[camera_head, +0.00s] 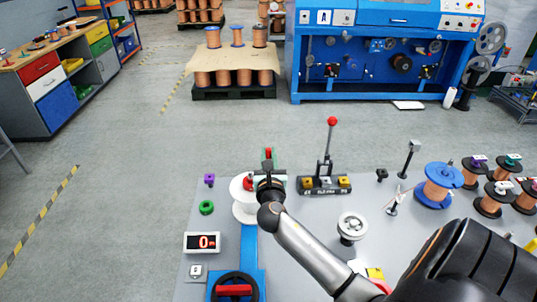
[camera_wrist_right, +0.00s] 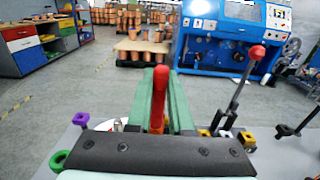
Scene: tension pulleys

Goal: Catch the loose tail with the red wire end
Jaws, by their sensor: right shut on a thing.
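My right gripper (camera_head: 268,155) is at the far edge of the grey bench, just beyond and right of the white spool (camera_head: 240,212). In the right wrist view its two green fingers (camera_wrist_right: 162,90) are closed around a red, round-topped piece with an orange lower part, which looks like the red wire end (camera_wrist_right: 158,98). The red piece stands upright between the fingers. The wire's path below the fingers is hidden. My left gripper is out of view.
A red-knobbed lever (camera_head: 331,121) stands on a black block right of the gripper. A pulley (camera_head: 352,226), a blue-flanged copper spool (camera_head: 440,183) and several smaller spools lie further right. A purple piece (camera_head: 209,179), green ring (camera_head: 206,207) and display (camera_head: 202,242) are at left.

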